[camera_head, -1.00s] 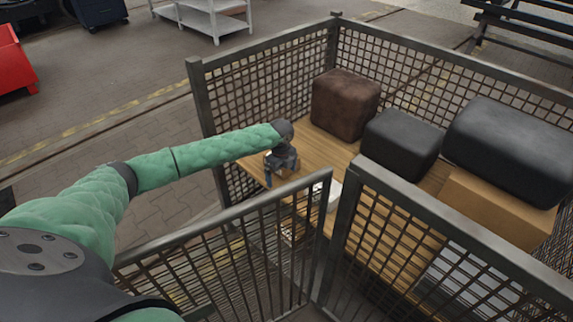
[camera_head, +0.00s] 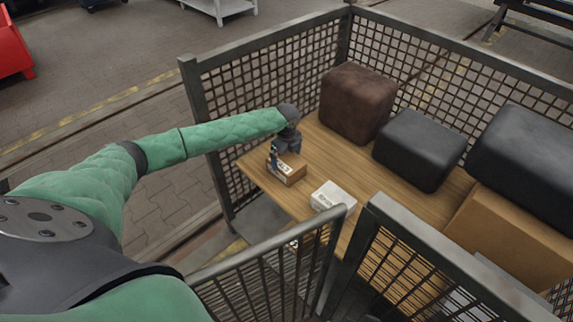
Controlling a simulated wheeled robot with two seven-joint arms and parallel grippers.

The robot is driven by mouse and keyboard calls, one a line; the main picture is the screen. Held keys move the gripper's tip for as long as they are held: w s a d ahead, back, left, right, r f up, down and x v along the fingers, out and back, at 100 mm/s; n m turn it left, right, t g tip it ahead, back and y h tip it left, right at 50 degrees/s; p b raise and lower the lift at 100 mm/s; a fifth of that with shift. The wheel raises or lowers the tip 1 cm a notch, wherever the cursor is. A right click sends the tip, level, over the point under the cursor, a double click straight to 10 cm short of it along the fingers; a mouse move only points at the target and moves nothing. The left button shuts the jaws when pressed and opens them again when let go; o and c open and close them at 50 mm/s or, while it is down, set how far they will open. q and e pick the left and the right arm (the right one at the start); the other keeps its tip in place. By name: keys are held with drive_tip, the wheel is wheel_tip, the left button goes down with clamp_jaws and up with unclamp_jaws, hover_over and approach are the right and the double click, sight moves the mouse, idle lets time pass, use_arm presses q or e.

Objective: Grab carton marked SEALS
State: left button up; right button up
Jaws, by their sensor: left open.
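A small brown carton (camera_head: 291,173) with a white label lies on the wooden deck of a mesh cage cart, near its open front left corner. The label is partly covered by my gripper, and I cannot read it surely. My left gripper (camera_head: 274,161) is open, with its fingers pointing down at this carton's left side. I cannot tell whether they touch it. A small white carton (camera_head: 332,196) with dark lettering too small to read lies to the right on the same deck. My right gripper is out of view.
The cage's mesh walls and posts (camera_head: 192,105) enclose the deck (camera_head: 327,160). A barred gate (camera_head: 270,262) stands in front. A brown block (camera_head: 356,103), dark blocks (camera_head: 420,148) and a large cardboard box (camera_head: 500,232) fill the back and right.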

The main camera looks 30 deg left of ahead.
sight(286, 161)
use_arm(q)
drive_tip(key=f, duration=0.4)
drive_tip(key=shift+w+a+f+p, duration=0.15)
drive_tip(key=shift+w+f+p, duration=0.1)
drive_tip(key=shift+p, duration=0.1)
drive_tip(key=shift+f, duration=0.65)
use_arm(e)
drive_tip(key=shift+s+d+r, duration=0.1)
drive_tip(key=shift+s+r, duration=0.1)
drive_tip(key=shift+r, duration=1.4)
use_arm(q)
drive_tip(key=shift+c, duration=0.2)
drive_tip(key=c, duration=0.8)
drive_tip(key=shift+r, duration=0.1)
